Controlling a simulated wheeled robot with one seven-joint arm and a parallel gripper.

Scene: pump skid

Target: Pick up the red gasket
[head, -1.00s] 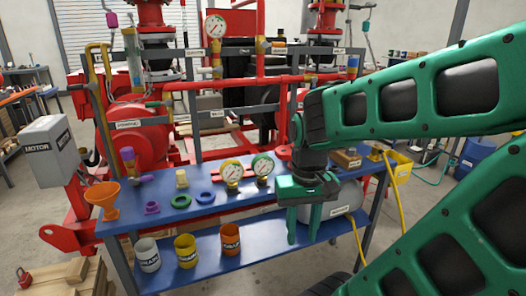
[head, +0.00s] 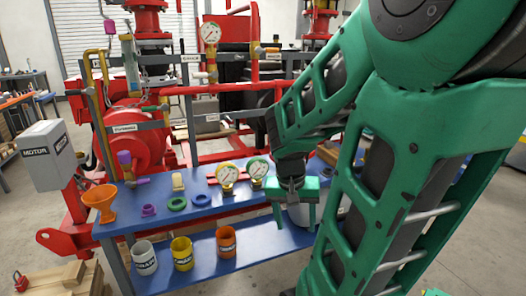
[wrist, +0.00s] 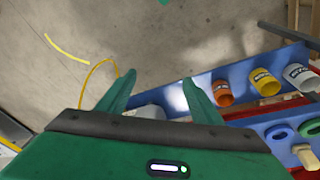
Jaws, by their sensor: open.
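I cannot make out the red gasket for certain in the current views. My arm covers the right part of the blue table in the head view, where a small red piece showed earlier. A green ring (head: 176,204) and a blue ring (head: 201,199) lie on the tabletop, left of my gripper.
The blue table (head: 215,211) also holds an orange funnel (head: 101,200), a purple flanged piece (head: 148,210) and two gauges (head: 228,174). White, yellow and orange cups (head: 226,242) stand on the lower shelf. Red pump pipework rises behind. A yellow hose (wrist: 95,75) lies on the floor.

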